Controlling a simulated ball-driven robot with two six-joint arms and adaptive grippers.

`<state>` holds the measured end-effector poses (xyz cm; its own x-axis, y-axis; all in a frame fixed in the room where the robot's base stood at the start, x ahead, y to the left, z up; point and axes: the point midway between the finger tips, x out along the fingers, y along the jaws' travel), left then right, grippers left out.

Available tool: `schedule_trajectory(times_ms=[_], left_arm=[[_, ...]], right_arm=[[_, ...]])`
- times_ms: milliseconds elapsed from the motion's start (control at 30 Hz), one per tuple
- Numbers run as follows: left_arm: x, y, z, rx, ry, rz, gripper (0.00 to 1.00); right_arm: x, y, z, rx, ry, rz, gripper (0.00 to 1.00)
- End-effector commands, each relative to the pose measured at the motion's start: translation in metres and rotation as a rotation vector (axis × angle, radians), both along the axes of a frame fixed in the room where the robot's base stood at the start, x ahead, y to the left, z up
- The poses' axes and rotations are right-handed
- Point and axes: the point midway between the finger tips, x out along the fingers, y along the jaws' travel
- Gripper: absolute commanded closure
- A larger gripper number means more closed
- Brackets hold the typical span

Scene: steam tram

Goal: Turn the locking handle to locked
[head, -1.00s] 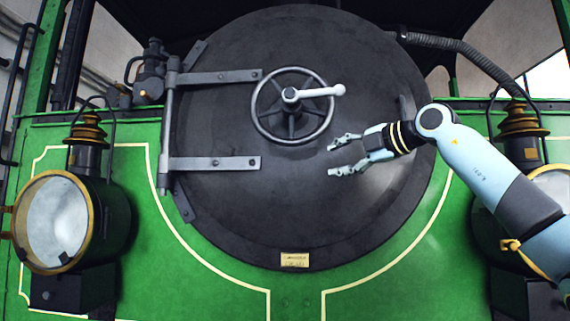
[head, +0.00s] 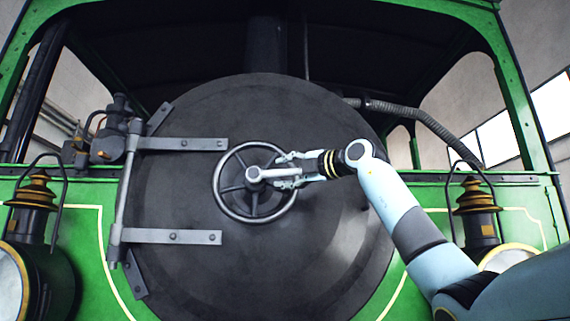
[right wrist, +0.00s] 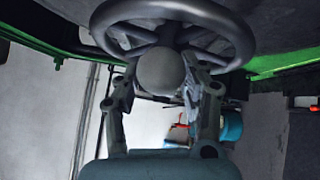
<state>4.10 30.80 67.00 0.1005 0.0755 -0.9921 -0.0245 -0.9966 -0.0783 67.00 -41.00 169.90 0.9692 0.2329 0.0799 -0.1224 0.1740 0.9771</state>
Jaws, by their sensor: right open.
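The locking handle (head: 277,173) is a light grey lever with a rounded end. It points right from the hub at the centre of a spoked handwheel (head: 222,198) on the round black smokebox door (head: 300,120). My right gripper (head: 283,170) is open, with one finger above and one below the handle's outer end. In the right wrist view, the handle's round knob (right wrist: 160,71) sits between the two open fingers (right wrist: 160,85), and the wheel rim (right wrist: 175,10) is behind it. I cannot tell whether the fingers touch the handle. My left gripper is not in view.
Two grey hinge straps (head: 175,237) cross the door's left side. Brass-topped lamps stand at the left (head: 34,190) and right (head: 474,195) on the green front. A ribbed hose (head: 425,118) runs at upper right. The door below the wheel is clear.

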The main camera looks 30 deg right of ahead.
Motion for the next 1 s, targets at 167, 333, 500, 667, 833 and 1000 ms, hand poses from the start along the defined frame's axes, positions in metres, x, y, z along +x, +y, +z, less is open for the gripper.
schedule_trajectory(times_ms=[167, 333, 500, 667, 833, 1000], left_arm=[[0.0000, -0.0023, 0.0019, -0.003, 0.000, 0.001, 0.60], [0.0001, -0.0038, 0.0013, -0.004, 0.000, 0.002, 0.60], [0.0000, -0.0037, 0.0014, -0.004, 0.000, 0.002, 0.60], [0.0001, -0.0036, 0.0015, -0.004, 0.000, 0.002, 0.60], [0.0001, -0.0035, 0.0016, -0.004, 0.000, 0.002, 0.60], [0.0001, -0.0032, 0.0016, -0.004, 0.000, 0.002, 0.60]], right_arm=[[0.0047, 0.0012, -0.0004, 0.000, 0.001, 0.000, 0.58], [0.0045, 0.0010, -0.0008, -0.001, 0.001, 0.000, 0.59], [0.0043, 0.0009, -0.0006, 0.000, 0.001, 0.000, 0.81], [0.0041, 0.0010, 0.0000, -0.001, -0.001, -0.001, 1.00], [0.0038, 0.0009, 0.0007, 0.000, -0.002, -0.001, 1.00], [0.0037, 0.0010, 0.0015, 0.001, -0.004, 0.000, 1.00]])
